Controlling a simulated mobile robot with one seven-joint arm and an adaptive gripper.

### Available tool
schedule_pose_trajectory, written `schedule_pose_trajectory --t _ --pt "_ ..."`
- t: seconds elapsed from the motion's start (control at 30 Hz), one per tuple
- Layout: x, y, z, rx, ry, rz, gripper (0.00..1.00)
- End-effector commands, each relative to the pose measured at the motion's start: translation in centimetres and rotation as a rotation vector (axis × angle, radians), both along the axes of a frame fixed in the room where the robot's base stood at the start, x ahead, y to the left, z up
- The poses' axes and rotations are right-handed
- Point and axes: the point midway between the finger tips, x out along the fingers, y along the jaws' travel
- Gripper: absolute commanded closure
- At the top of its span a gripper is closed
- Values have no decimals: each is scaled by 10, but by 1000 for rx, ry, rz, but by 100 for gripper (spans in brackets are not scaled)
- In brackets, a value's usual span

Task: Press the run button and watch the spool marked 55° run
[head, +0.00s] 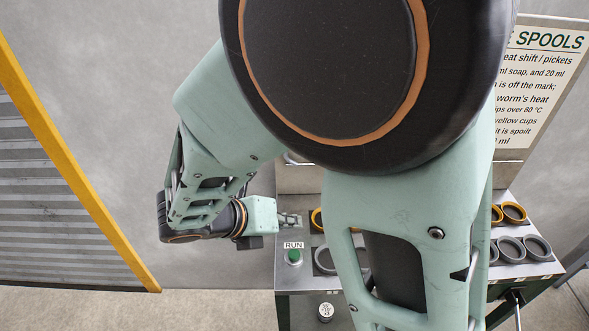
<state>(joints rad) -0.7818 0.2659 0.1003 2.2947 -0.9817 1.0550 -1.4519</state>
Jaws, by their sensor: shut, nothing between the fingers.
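The green run button (294,256) sits on the left front of the grey machine top, under a label (293,245) reading RUN. My gripper (297,220) is shut and empty. It points right, just behind the RUN label in the picture and apart from the button. My own arm covers the middle of the view and hides much of the machine. The spool marked 55° cannot be made out.
Yellow rings (513,212) and grey rings (537,247) sit on the right of the machine top. A partly hidden sign (540,75) about spools stands behind. A yellow-edged slatted panel (50,200) is at left. A small round-topped item (325,312) is at the front.

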Motion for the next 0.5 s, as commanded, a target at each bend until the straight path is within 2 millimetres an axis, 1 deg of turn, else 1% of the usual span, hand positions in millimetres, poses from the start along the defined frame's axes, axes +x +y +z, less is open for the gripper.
schedule_pose_trajectory --t 0.3,0.5 --pt "0 0 -1 0 -1 -1 100" --pt "0 0 -9 1 -1 -1 100"
